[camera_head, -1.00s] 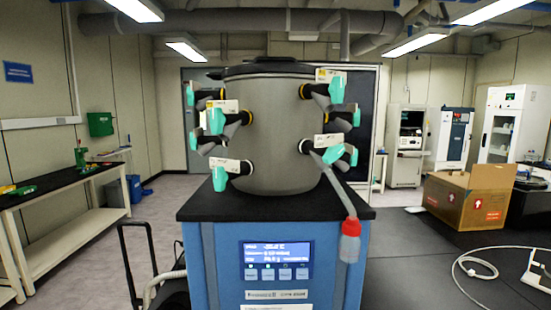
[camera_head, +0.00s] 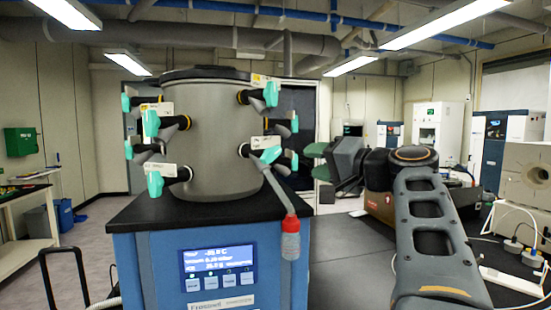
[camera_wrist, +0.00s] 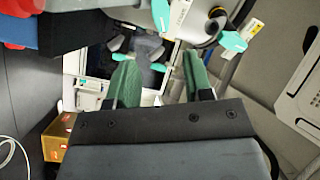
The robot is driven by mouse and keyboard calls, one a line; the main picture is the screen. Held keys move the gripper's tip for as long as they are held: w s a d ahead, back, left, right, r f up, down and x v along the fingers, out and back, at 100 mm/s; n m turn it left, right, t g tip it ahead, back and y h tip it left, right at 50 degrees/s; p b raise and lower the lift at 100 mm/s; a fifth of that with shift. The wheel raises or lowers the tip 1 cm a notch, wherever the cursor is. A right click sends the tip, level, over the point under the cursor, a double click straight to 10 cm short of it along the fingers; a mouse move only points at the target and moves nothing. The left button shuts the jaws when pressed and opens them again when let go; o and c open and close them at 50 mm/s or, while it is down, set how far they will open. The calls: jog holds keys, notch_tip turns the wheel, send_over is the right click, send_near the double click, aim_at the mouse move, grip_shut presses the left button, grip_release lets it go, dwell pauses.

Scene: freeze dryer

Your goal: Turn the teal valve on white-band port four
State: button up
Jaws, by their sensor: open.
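The freeze dryer's grey drum (camera_head: 222,135) carries several ports with teal valves and white labels. On its right side, an upper teal valve (camera_head: 270,94) sits near a yellow-banded port. A lower teal valve (camera_head: 270,155) belongs to a port with a pale band (camera_head: 244,150); a tube runs from it to a red-capped flask (camera_head: 290,240). More teal valves hang behind these, partly hidden. I cannot read the port numbers. My gripper (camera_head: 319,160) is open and empty, right of the drum and apart from the valves. In the wrist view, its green fingers (camera_wrist: 160,80) are spread, with teal valves (camera_wrist: 232,41) beyond.
The drum stands on a black top over a blue cabinet (camera_head: 220,270) with a lit display. A white machine (camera_head: 525,180) stands at the right. Dark bench surface lies right of the dryer.

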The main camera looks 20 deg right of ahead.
aim_at(274, 155)
jog(key=p+x, duration=0.3)
jog(key=x, duration=1)
jog(key=shift+p, duration=0.4)
jog(key=shift+c, duration=0.3)
grip_shut()
